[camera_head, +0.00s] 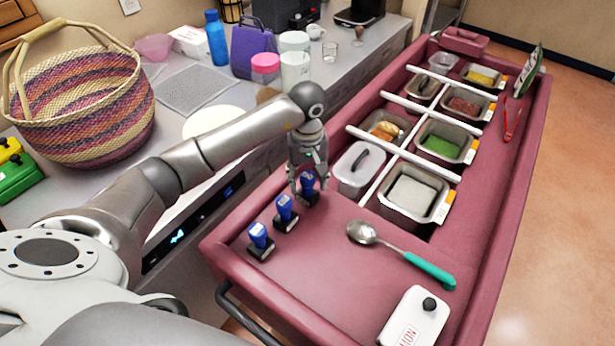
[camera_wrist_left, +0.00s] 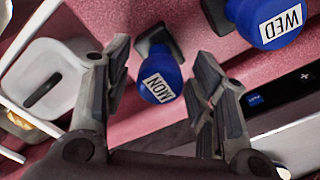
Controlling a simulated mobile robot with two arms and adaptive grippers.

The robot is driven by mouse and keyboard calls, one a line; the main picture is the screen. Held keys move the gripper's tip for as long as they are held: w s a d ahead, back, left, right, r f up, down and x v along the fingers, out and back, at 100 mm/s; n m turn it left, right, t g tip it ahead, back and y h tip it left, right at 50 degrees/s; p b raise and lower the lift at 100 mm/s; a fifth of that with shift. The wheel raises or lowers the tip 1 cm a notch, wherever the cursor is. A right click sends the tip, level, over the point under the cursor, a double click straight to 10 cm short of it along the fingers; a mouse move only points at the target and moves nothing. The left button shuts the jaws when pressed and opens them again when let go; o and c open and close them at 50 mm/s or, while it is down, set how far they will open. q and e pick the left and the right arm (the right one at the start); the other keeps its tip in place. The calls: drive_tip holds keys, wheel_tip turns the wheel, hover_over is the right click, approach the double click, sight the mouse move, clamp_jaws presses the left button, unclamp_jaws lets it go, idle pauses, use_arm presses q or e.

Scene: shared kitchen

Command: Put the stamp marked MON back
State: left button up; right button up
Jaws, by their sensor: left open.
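The stamp marked MON has a blue handle with a white label and a dark base. It shows in the left wrist view (camera_wrist_left: 160,80), standing on the maroon cart top between my left gripper's fingers (camera_wrist_left: 163,62), with gaps visible on both sides. In the head view the same stamp (camera_head: 308,184) is the farthest of three in a row, partly hidden by my open left gripper (camera_head: 309,187). The stamp marked WED (camera_wrist_left: 268,20) stands beside it, outside the fingers. A third blue stamp (camera_head: 260,238) is nearest; its label is unreadable. My right gripper is out of view.
A lidded container (camera_head: 352,185) stands just right of my left gripper. Metal food pans (camera_head: 425,213) line the cart (camera_head: 330,290). A woven basket (camera_head: 85,110) is on the counter.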

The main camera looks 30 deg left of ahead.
use_arm(q)
wheel_tip(320, 180, up, 10)
drive_tip(key=b, duration=0.3)
drive_tip(key=shift+r, duration=1)
